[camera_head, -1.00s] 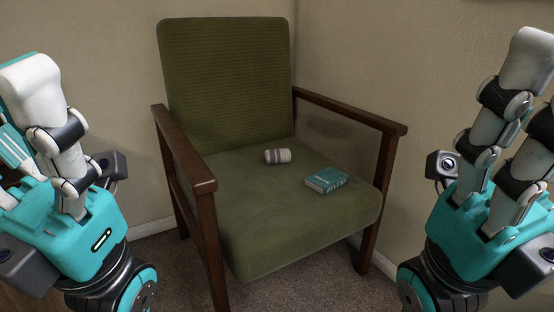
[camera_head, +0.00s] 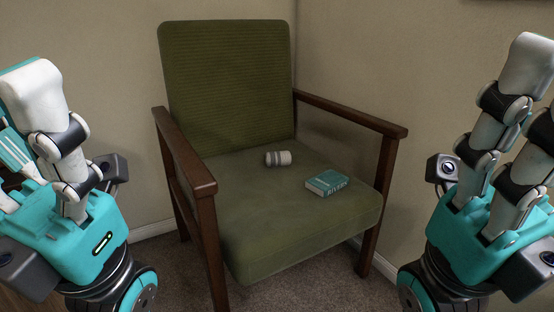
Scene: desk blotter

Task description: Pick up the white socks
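The white socks (camera_head: 284,158) are a small rolled bundle with a grey band, lying on their side on the green seat (camera_head: 270,215) of the armchair, near the backrest. My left gripper (camera_head: 22,85) is at the left edge, fingers pointing up and extended, partly cut off by the frame. My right gripper (camera_head: 532,85) is at the right edge in a similar pose, also partly cut off. Both look open, and nothing shows in them. Both are well apart from the socks, on either side of the chair.
A teal book (camera_head: 326,183) lies on the seat to the right of and in front of the socks. Wooden armrests (camera_head: 190,160) stand on both sides of the seat. Walls close in behind the chair. The front of the seat is clear.

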